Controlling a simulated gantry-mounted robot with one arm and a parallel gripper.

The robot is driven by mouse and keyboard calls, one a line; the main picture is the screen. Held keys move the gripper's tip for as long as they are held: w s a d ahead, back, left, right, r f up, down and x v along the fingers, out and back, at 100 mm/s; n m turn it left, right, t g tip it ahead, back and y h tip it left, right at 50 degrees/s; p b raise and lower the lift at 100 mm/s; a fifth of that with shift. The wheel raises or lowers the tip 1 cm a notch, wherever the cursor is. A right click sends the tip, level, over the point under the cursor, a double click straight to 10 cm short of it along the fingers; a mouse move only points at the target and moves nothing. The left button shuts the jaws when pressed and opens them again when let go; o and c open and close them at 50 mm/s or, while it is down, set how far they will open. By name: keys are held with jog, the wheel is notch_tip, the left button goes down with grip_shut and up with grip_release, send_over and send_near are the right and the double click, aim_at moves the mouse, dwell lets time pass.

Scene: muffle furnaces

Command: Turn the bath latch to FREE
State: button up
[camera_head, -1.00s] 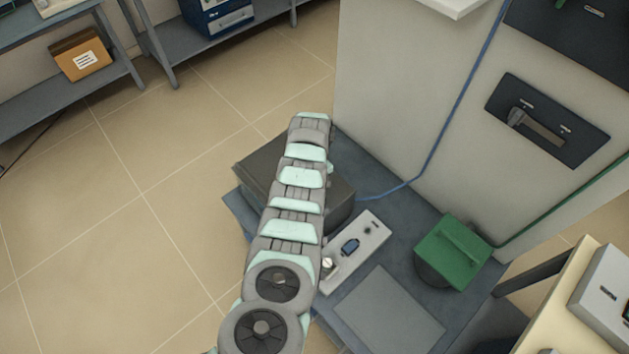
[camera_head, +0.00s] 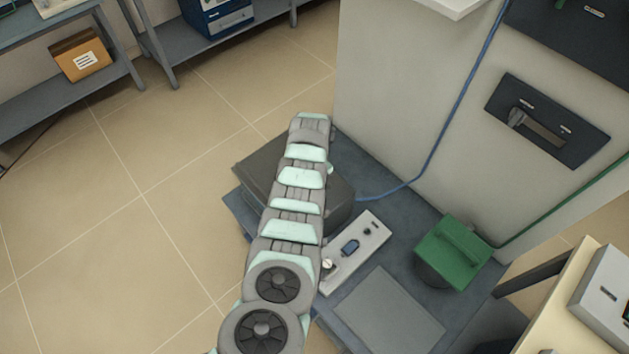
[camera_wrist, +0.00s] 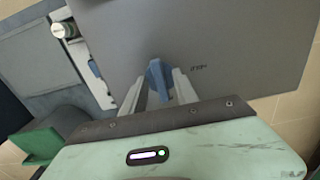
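A blue latch handle (camera_wrist: 157,80) stands on the flat top of a grey box (camera_wrist: 225,45) in the wrist view. Small dark lettering on that top beside the handle is too small to read. My gripper (camera_wrist: 160,84) has its two pale fingers on either side of the blue handle. Whether they press on it or leave a small gap cannot be told. In the head view the dark grey box (camera_head: 262,172) sits on the bench, partly covered by my arm. My gripper and the handle are hidden there.
A light control box (camera_head: 368,232) with a knob and blue switch lies beside the grey box. A green block with a handle (camera_head: 455,250) stands to its right. A blue cable (camera_head: 450,122) runs up the cabinet, which carries a dark lever panel (camera_head: 577,145).

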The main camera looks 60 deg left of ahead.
jog(key=shift+r, duration=0.1)
notch_tip(320, 180, up, 11)
jog(key=p, duration=0.2)
jog(key=shift+f, duration=0.2)
dwell(0.8)
